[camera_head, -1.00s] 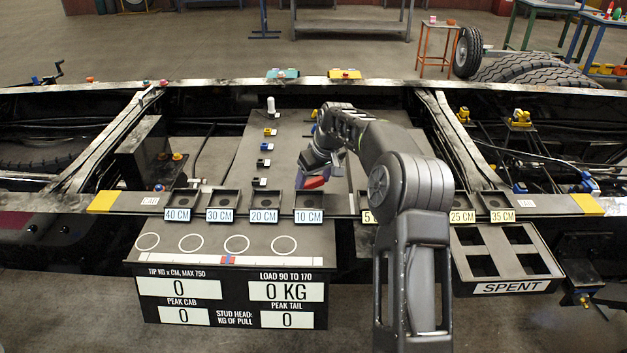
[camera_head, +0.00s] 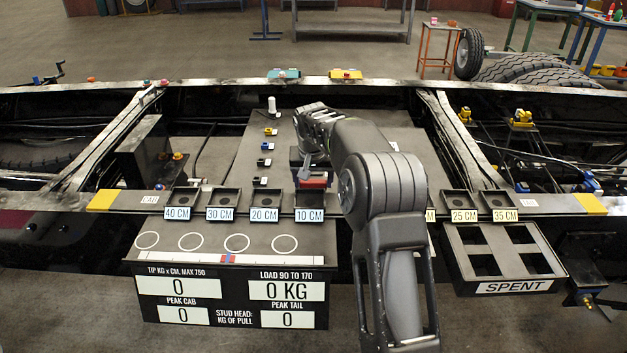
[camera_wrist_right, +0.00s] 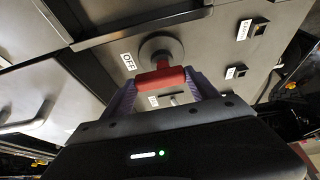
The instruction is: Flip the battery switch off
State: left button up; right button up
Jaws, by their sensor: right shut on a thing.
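The battery switch has a red handle (camera_wrist_right: 160,78) on a round grey base (camera_wrist_right: 162,48) in the right wrist view. An "OFF" label (camera_wrist_right: 128,62) sits left of the base. Another small label (camera_wrist_right: 153,101) shows between my fingers, too small to read. My right gripper (camera_wrist_right: 162,84) has its purple fingers on either side of the red handle, shut on it. In the head view the red handle (camera_head: 313,180) shows just behind the 10 CM holder, with my right gripper (camera_head: 309,172) at it and my arm hiding the panel to its right. My left gripper is not in view.
A row of holders with cm labels (camera_head: 264,214) runs along the front rail. A black readout board (camera_head: 232,300) hangs below it, and a SPENT tray (camera_head: 550,267) is at right. Several small coloured switches (camera_head: 269,132) line the panel left of my gripper.

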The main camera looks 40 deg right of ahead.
dwell(0.4)
jog(key=o, duration=1.4)
jog(key=shift+c, duration=0.2)
jog(key=shift+r, duration=0.1)
jog(key=b+v, duration=0.1)
jog(key=v, duration=0.6)
jog(key=shift+r, duration=0.25)
jog(key=shift+s, duration=0.1)
